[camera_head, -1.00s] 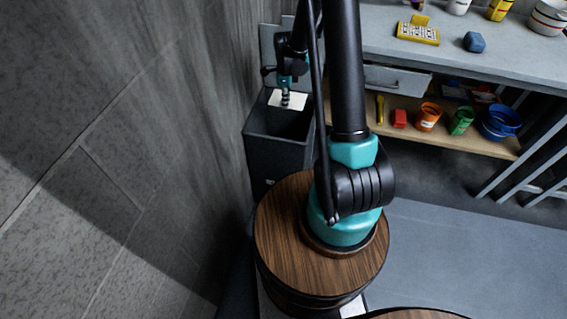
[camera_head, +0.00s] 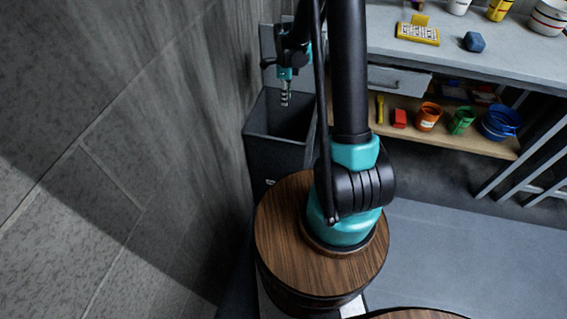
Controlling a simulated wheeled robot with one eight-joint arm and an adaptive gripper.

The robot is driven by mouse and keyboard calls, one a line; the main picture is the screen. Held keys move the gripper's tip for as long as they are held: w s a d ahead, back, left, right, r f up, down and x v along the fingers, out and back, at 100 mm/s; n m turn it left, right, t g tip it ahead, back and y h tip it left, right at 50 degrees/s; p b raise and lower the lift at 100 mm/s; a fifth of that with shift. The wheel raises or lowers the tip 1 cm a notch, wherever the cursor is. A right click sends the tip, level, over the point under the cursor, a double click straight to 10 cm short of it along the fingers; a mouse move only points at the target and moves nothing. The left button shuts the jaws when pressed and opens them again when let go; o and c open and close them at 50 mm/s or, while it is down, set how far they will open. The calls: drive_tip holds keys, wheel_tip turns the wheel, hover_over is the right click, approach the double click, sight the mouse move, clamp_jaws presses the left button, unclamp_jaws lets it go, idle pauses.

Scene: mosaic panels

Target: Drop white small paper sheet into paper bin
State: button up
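The paper bin (camera_head: 272,153) is a dark grey, open-topped box standing by the wall, left of my arm. My gripper (camera_head: 285,102) points down over the bin's opening. No sheet shows at its fingertips, and the fingers are too small to tell whether they are open or shut. The white small paper sheet is not visible in the current view. The bottom of the bin is dark and partly hidden by its front wall and by my arm.
A grey workbench (camera_head: 480,55) with a yellow calculator-like item (camera_head: 418,34) and a blue block (camera_head: 474,41) stands at the right. Its lower shelf (camera_head: 455,142) holds colored cups. The wall (camera_head: 130,130) runs close along the left.

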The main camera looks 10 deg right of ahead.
wheel_tip(320, 180, up, 9)
idle(0.3)
idle(0.4)
